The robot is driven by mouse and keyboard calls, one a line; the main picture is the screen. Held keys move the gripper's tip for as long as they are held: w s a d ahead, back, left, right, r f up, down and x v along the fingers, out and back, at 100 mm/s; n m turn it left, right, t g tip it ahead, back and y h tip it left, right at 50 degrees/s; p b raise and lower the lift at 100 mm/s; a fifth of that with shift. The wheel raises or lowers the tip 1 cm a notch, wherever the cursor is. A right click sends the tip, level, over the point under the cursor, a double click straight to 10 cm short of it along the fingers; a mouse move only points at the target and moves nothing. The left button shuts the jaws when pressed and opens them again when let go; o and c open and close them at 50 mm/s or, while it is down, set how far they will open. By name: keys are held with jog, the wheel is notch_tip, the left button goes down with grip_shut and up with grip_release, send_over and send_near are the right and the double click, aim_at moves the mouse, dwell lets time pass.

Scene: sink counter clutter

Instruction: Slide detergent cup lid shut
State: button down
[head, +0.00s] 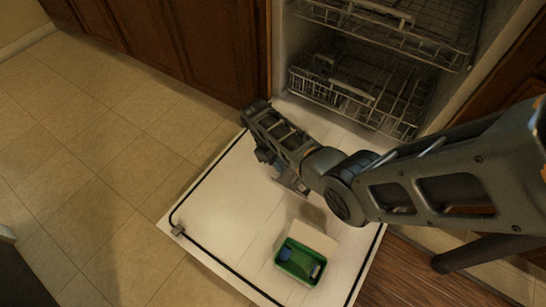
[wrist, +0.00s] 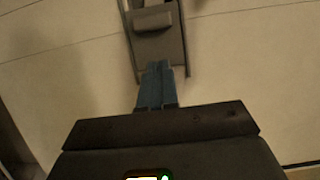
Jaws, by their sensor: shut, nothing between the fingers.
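The detergent cup (head: 301,262) is a green open tray set in the white inner face of the lowered dishwasher door. A blue piece lies inside it, and the green interior is exposed. A pale flat panel (head: 313,237), apparently its lid, sits at the cup's far edge. My gripper (head: 276,168) is over the door, farther back and left of the cup, apart from it; its tips are partly hidden by the arm. In the wrist view the blue fingers (wrist: 158,82) are together and empty. They point at a grey plate with a raised block (wrist: 153,22); I cannot tell if they touch.
The dishwasher door (head: 215,215) lies open, with a dark seal along its edge. Two wire racks (head: 360,95) are inside the dishwasher behind it. My arm crosses from the right above the door. Tiled floor (head: 70,160) is clear at left; wooden cabinets (head: 180,45) stand behind.

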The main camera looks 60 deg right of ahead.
jog(key=shift+s+r, duration=0.15)
jog(key=shift+s, duration=1.3)
